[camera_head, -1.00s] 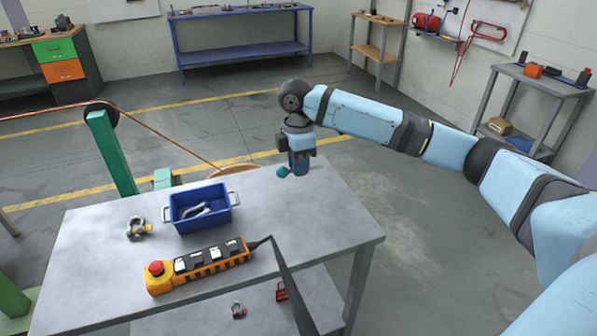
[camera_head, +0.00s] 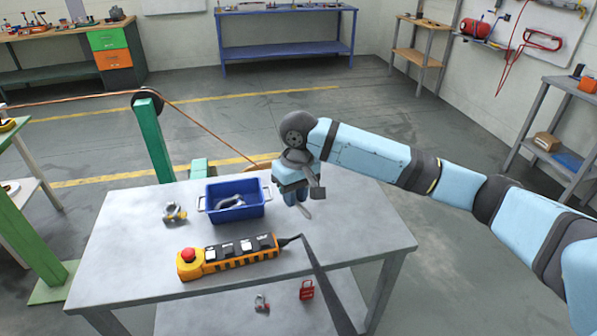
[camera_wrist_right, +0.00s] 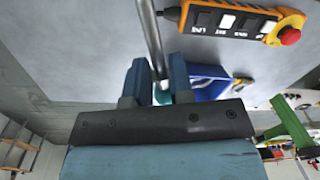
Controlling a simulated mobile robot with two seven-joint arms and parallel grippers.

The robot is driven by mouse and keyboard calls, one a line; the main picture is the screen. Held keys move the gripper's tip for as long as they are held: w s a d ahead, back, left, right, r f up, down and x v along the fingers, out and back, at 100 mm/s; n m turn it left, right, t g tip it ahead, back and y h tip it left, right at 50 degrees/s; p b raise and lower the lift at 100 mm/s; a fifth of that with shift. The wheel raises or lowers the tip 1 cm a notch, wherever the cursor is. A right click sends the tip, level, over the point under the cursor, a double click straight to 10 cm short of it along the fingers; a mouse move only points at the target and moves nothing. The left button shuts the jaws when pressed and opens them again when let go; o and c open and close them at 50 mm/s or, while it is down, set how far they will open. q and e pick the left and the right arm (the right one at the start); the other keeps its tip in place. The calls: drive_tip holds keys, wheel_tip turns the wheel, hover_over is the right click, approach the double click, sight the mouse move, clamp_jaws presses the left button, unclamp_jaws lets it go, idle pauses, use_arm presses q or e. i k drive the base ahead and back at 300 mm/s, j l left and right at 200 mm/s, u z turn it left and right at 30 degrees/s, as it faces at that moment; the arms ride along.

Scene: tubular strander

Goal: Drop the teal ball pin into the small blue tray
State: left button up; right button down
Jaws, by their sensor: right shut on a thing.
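The small blue tray (camera_head: 238,213) stands on the grey table and has metal pieces inside. Part of it shows in the right wrist view (camera_wrist_right: 210,88), beyond the fingers. My right gripper (camera_head: 300,202) is just right of the tray in the head view, over the table. In the right wrist view its fingers (camera_wrist_right: 157,78) are shut on the teal ball pin (camera_wrist_right: 161,95). The teal ball shows between the fingers, and a grey shaft extends past them. In the head view the teal ball is hidden; a silvery tip shows below the gripper. My left gripper is out of view.
A yellow pendant controller (camera_head: 228,257) with a red button and dark cable lies in front of the tray. A shackle (camera_head: 174,212) lies left of the tray. A green post (camera_head: 152,140) stands behind the table. The table's right front (camera_head: 370,235) is clear.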

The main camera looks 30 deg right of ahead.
sight(240, 208)
drive_tip(key=i+l, duration=0.1)
drive_tip(key=l, duration=0.2)
drive_tip(key=i+l, duration=0.1)
drive_tip(key=l, duration=0.2)
drive_tip(key=i+l+u, duration=0.15)
drive_tip(key=l, duration=0.25)
drive_tip(key=i+l+u, duration=0.1)
drive_tip(key=l, duration=0.3)
